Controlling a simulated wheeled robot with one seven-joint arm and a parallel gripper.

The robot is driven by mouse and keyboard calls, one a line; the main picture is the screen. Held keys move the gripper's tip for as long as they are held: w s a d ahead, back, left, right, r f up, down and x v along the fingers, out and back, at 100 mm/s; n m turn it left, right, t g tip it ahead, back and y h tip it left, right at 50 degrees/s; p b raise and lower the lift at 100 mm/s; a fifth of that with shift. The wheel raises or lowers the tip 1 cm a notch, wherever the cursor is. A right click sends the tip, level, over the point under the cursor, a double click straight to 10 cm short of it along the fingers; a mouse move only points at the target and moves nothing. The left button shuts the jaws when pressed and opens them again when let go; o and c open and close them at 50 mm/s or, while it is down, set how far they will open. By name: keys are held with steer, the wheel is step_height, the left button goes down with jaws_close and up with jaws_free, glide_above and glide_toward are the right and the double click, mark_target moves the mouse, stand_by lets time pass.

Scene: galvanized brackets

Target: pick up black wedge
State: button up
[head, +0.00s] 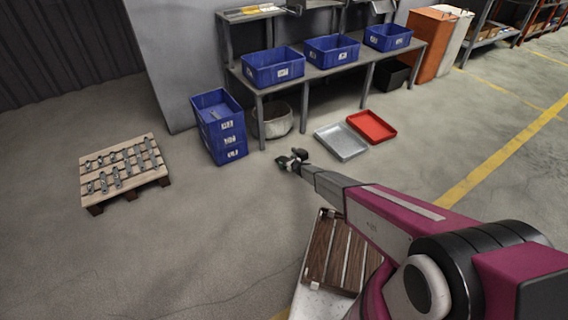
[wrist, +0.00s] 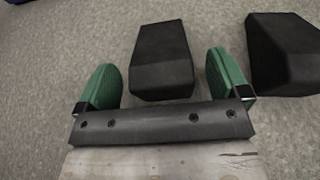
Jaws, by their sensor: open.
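A black wedge (wrist: 162,48) with a sloped face lies on grey floor in the wrist view, between the two green fingers of my gripper (wrist: 163,75). The fingers stand wide apart, one to each side of it, with gaps visible, so it is not gripped. A second black wedge-like block (wrist: 280,50) lies to the right, just outside the right finger, cut by the frame edge. In the head view my gripper (head: 291,160) is small, with dark shapes at its tip that I cannot separate from the wedges.
Beyond the gripper, a grey tray (head: 341,142) and a red tray (head: 371,126) lie on the floor. Stacked blue crates (head: 220,127) stand to the left, near a workbench (head: 365,67). A pallet with metal brackets (head: 97,196) is at far left. Open floor surrounds the gripper.

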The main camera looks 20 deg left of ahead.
steer(key=x, duration=0.2)
steer(key=shift+w+a+f, duration=0.15)
steer(key=shift+w+a, duration=0.1)
steer(key=shift+w, duration=0.05)
steer(key=c, duration=1.3)
